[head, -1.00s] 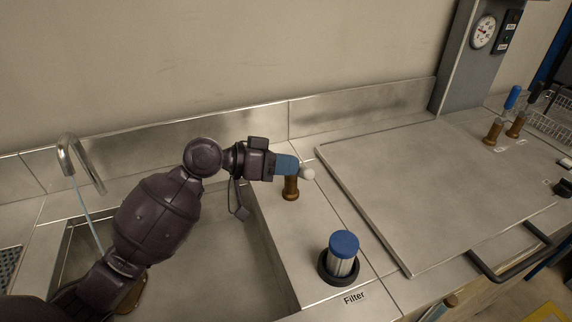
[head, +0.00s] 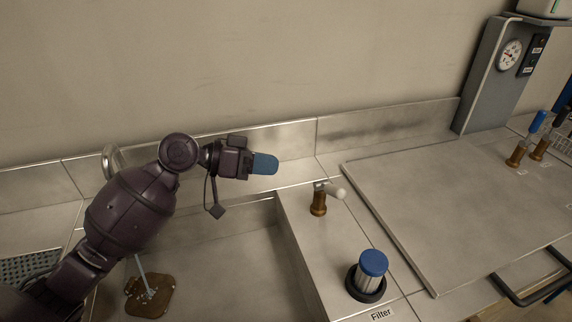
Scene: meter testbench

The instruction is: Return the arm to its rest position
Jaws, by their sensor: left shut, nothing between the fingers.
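My left arm comes in from the left over the sink. Its left gripper (head: 265,164), with blue fingers, is shut and empty, above the back edge of the sink. It is apart from the brass valve (head: 318,203) with a pale knob, which stands to its lower right on the counter. My right gripper is not in view.
The sink (head: 230,265) lies below the arm, with a faucet (head: 110,160) partly hidden behind the arm and water running onto a brown object (head: 150,300). A blue-capped filter (head: 372,266) stands at the right front. A flat metal panel (head: 440,200) and gauge (head: 509,54) are further right.

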